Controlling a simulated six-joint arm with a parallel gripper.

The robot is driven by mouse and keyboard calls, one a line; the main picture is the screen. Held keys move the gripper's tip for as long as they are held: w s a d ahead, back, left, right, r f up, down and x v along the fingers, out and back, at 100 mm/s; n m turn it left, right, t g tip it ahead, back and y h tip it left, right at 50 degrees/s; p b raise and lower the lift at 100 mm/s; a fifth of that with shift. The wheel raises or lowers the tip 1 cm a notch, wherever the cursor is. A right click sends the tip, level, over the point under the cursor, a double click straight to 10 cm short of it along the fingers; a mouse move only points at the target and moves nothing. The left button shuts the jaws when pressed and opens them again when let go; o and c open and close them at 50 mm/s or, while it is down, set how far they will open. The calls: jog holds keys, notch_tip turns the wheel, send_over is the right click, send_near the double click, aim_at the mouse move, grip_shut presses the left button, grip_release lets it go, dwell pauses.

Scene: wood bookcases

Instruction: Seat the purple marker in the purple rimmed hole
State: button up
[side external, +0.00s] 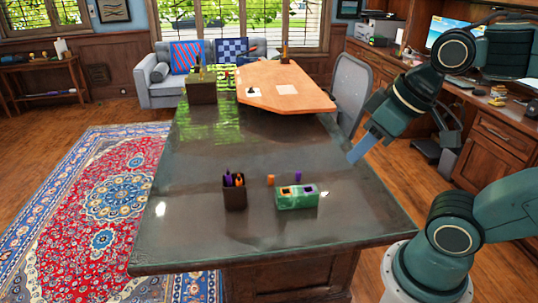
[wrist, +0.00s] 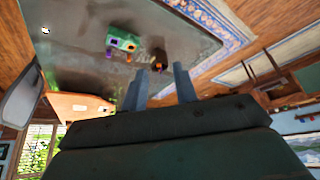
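A green block (side external: 297,198) with two openings in its top stands on the dark desk; it also shows in the wrist view (wrist: 122,43). The rim colours are too small to tell surely. A short purple marker (side external: 298,175) stands upright behind the block, its lower part hidden. In the wrist view the purple marker (wrist: 109,51) is beside the block. A dark cup (side external: 235,196) left of the block holds several pens, including purple and orange ones. My gripper (side external: 361,149) is above the desk's right side, away from the marker. Its fingers (wrist: 162,70) are apart and empty.
An orange marker (side external: 270,180) stands left of the purple one, close to the block. A box (side external: 201,91) and a wood-coloured top (side external: 285,82) are at the desk's far end. A chair (side external: 352,85) is at the right. The desk's middle (side external: 240,150) is clear.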

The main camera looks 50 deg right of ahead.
jog(key=w+r+m+g+y, duration=0.15)
jog(key=w+m, duration=0.25)
jog(key=w, duration=0.7)
jog(key=w+r+m+g+h, duration=0.1)
jog(key=w+r+m+g, duration=0.2)
jog(key=w, duration=0.8)
jog(key=w+d+f+m, duration=0.3)
jog(key=w+f+m, duration=0.1)
jog(key=w+f, duration=0.3)
jog(key=w+d+f+m+g, duration=0.1)
jog(key=w+d+f+m, duration=0.2)
jog(key=w+f, duration=0.5)
jog(key=w+m+y, duration=0.1)
jog(key=w, duration=0.2)
jog(key=shift+w+d+f+m, duration=0.15)
jog(key=shift+w+d+m, duration=0.1)
jog(key=shift+d+m, duration=0.05)
send_over(229, 173)
jog(key=shift+w+d+f, duration=0.15)
jog(key=shift+f, duration=1.3)
jog(key=shift+w+d+f, duration=0.1)
jog(key=shift+w+f, duration=0.05)
jog(key=shift+f, duration=1.25)
jog(key=shift+w+d+f, duration=0.15)
jog(key=shift+f, duration=1.3)
jog(key=shift+s+a+f, duration=0.1)
jog(key=shift+a+f, duration=0.05)
jog(key=shift+f, duration=1.15)
jog(key=shift+s+a+f, duration=0.1)
jog(key=shift+f, duration=1.15)
